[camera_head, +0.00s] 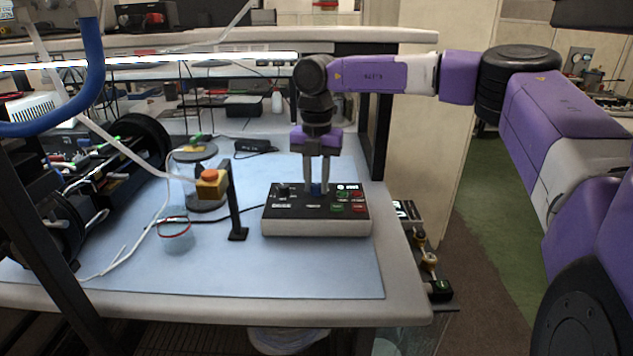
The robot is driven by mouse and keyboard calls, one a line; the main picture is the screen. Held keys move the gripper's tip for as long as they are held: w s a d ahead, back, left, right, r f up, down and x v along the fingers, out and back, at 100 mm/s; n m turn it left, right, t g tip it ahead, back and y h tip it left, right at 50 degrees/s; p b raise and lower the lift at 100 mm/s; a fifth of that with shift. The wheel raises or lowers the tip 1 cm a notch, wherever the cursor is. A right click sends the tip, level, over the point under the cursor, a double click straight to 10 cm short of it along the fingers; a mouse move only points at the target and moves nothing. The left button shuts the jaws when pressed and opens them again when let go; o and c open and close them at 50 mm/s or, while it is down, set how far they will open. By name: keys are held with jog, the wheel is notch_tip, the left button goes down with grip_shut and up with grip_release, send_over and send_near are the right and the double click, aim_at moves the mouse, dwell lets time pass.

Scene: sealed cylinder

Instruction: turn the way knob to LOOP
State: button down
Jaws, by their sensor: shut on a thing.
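A control box (316,227) with a dark top panel and pale sides sits on the blue mat near the table's right side. Its panel carries a black knob (283,190) at the left, a blue knob (316,188) near the middle, and green and red buttons at the right. My gripper (317,188) points straight down from above, its two fingers shut on the blue knob. The fingers hide part of this knob, and its pointer direction cannot be made out. The panel labels are too small to read, so I cannot tell which mark is LOOP.
A yellow box with an orange button (210,183) and a black upright post (235,205) stand left of the control box. Black equipment and loose white cables fill the table's left. The blue mat (300,275) is clear in front of the control box.

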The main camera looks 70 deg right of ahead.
aim_at(317, 185)
jog(key=c, duration=1.2)
grip_release()
jog(key=shift+o, duration=0.2)
notch_tip(317, 185, up, 8)
jog(key=shift+f, duration=0.1)
